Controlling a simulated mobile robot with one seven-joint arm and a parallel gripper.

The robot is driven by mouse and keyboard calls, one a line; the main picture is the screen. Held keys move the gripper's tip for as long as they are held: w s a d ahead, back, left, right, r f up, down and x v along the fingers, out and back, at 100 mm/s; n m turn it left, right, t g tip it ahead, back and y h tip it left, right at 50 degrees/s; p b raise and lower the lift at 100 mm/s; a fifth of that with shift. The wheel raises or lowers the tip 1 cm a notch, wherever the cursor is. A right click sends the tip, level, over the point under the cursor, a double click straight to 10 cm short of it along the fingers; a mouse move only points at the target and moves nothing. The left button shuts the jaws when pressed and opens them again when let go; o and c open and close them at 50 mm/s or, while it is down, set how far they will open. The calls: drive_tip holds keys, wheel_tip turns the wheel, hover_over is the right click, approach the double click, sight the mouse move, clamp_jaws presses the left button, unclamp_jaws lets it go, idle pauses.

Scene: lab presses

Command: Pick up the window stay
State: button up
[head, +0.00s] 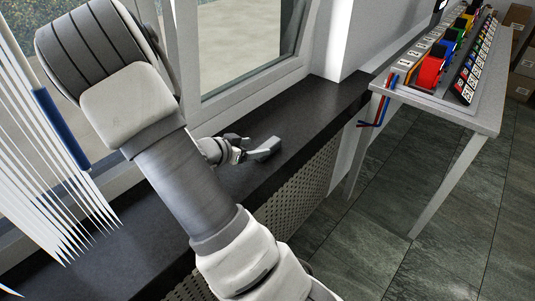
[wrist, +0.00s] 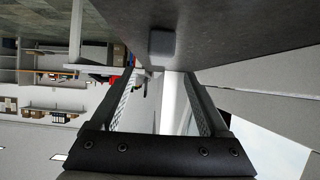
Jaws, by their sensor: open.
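A small grey piece, which I take to be the window stay (head: 265,148), lies on the dark window sill (head: 290,120). In the wrist view the stay (wrist: 162,43) shows as a rounded grey block against the dark sill, above the gap between my fingertips. My gripper (head: 243,150) is just left of the stay in the head view, low over the sill. In the wrist view my gripper (wrist: 160,74) is open, with nothing between its fingers. Whether a fingertip touches the stay cannot be told. My arm hides part of the sill.
The window (head: 245,45) stands behind the sill, and white blinds (head: 35,150) hang at the left. A perforated panel (head: 300,190) drops below the sill. A grey table (head: 460,112) with coloured items stands at the right. The tiled floor between is clear.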

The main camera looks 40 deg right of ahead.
sight(267, 145)
drive_tip(key=shift+x, duration=1.15)
drive_tip(key=b+x, duration=0.3)
drive_tip(key=x, duration=0.2)
drive_tip(key=shift+f, duration=0.1)
clamp_jaws()
